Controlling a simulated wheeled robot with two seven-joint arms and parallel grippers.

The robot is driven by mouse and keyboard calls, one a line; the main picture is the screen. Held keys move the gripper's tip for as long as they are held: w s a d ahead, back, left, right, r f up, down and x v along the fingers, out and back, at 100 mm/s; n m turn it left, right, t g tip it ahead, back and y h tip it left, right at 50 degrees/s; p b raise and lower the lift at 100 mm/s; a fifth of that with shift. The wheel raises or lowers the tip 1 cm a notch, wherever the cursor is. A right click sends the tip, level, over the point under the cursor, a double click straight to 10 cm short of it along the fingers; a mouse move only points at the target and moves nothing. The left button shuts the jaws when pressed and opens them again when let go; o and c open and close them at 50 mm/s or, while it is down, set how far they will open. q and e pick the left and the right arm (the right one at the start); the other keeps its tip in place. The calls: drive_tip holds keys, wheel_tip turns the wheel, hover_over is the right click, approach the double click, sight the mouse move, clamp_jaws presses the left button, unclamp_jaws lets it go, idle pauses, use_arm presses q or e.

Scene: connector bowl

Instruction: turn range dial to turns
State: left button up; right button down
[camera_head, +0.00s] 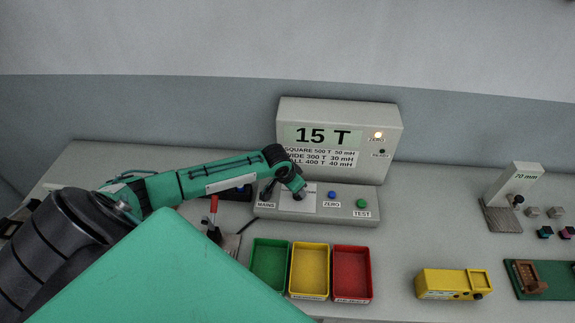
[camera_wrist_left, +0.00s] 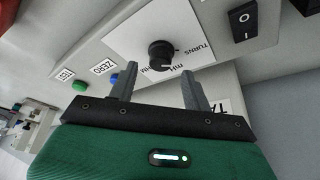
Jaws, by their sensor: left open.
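The range dial (camera_wrist_left: 160,55) is a round black knob on a white plate in the left wrist view. The plate has the word TURNS toward the upper right and mH just below the knob; where its pointer sits is hard to tell. My left gripper (camera_wrist_left: 159,84) is open, its two fingers pointing at the dial from below, one on each side and empty. In the head view my left gripper (camera_head: 292,188) is over the control panel (camera_head: 345,203) and hides most of the dial. My right gripper is not in view.
The display box (camera_head: 340,115) behind the panel reads 15 T. A blue ZERO button (camera_head: 332,195) and a green TEST button (camera_head: 361,204) lie right of the dial; a black rocker switch (camera_wrist_left: 243,20) is on its other side. Green, yellow and red bins (camera_head: 351,272) stand in front.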

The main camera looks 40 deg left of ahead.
use_arm(q)
drive_tip(key=b+v, duration=0.2)
drive_tip(key=v, duration=0.9)
drive_tip(key=shift+b, duration=0.4)
drive_tip(key=shift+s, duration=0.15)
